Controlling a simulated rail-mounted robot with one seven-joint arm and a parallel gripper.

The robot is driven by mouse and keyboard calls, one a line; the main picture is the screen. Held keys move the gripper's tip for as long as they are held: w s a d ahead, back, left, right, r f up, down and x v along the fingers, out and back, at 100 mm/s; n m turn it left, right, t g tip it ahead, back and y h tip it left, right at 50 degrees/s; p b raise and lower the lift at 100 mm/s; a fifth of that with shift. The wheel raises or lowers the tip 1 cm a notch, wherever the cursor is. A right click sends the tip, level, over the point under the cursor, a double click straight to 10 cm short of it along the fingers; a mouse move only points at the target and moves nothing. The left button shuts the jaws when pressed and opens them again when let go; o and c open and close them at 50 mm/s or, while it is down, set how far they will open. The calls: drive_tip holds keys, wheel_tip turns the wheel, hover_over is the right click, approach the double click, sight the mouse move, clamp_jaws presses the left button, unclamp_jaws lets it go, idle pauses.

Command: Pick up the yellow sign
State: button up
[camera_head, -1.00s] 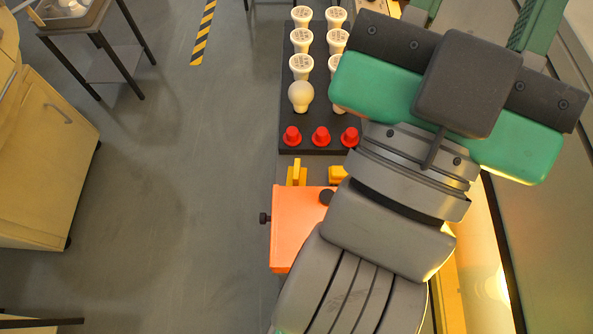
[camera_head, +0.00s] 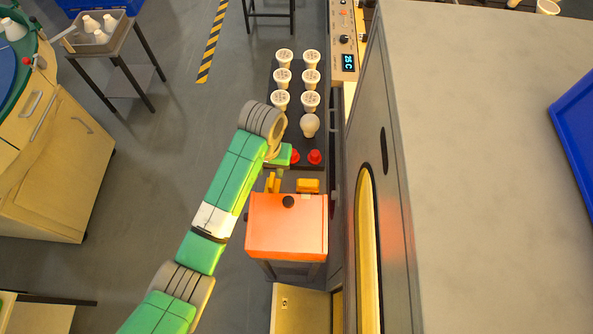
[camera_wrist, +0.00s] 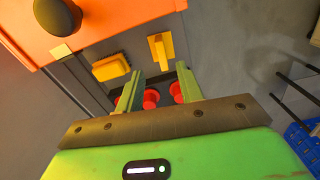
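Two small yellow pieces show at the far edge of the orange box; I cannot tell which is the sign. One is upright and narrow (camera_head: 269,182), and it also shows in the wrist view (camera_wrist: 161,50). The other is a wider block (camera_head: 308,186), which also shows in the wrist view (camera_wrist: 111,66). My gripper (camera_wrist: 160,72) is open, with its two green fingers apart and nothing seen held between them. In the wrist view the upright piece appears just beyond the fingertips. In the head view my wrist partly hides that area.
The orange box (camera_head: 287,228) has a black knob on top. A dark tray (camera_head: 297,66) holds white cups, a pale bulb (camera_head: 309,125) and red caps (camera_head: 315,157). A large grey cabinet (camera_head: 460,150) stands right.

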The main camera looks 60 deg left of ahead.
sight(271, 180)
drive_tip(key=shift+s+f+b, duration=0.1)
drive_tip(key=shift+f+b, duration=0.2)
drive_tip(key=shift+f, duration=0.15)
wheel_tip(271, 180, down, 7)
drive_tip(key=b, duration=0.3)
drive_tip(key=shift+a, duration=0.15)
drive_tip(key=shift+c, duration=0.5)
clamp_jaws()
